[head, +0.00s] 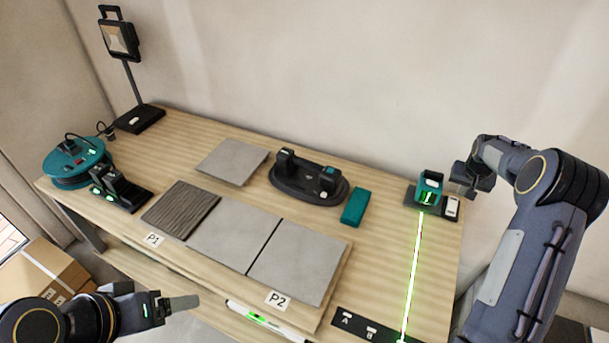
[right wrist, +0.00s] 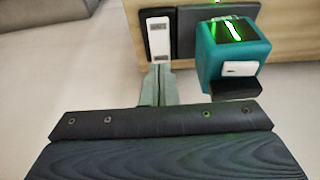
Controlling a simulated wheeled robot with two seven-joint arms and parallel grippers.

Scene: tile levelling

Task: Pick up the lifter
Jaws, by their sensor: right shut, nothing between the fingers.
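The lifter, which I take to be the black oval device with a raised handle (head: 308,178), stands near the back middle of the table. My right gripper (head: 462,182) is at the table's right edge, beside the teal laser level (head: 430,184), well away from the lifter. In the right wrist view its fingers (right wrist: 158,86) are together and empty, just below a white remote-like piece (right wrist: 159,38). My left gripper (head: 178,304) is in front of the table at lower left, apart from the lifter; its finger opening cannot be made out.
A loose grey tile (head: 232,161) lies left of the lifter and a teal block (head: 355,207) right of it. Dark and grey tiles fill the front board (head: 335,297). A teal reel (head: 72,165), a black device (head: 118,188) and a lamp (head: 120,40) stand at left. A green laser line crosses the right side.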

